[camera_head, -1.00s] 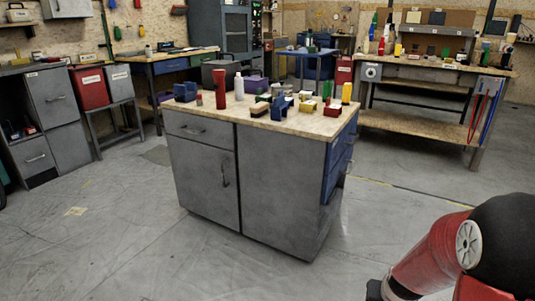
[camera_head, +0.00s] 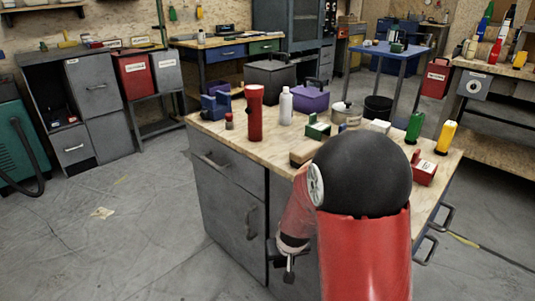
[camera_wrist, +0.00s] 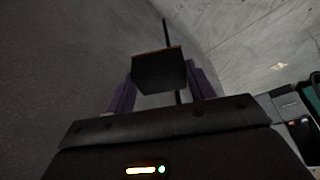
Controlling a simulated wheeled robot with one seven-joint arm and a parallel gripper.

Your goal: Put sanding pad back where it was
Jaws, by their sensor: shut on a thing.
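My gripper (camera_wrist: 161,88) shows two purple fingers in the wrist view, shut on a dark block with a thin reddish-brown edge, apparently the sanding pad (camera_wrist: 158,70). In the head view my gripper (camera_head: 287,262) hangs low in front of the grey cabinet's door, below the worktop. The pad is too small and dark to make out clearly there. The wooden worktop (camera_head: 219,127) of the grey cabinet holds several tools and bottles. My arm hides its middle and right front part.
On the worktop stand a red flashlight (camera_head: 255,112), a white bottle (camera_head: 285,106), a blue tool (camera_head: 215,103), a brown block (camera_head: 303,153), a green bottle (camera_head: 414,128) and a yellow bottle (camera_head: 446,138). Cabinet handles stick out (camera_head: 249,222).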

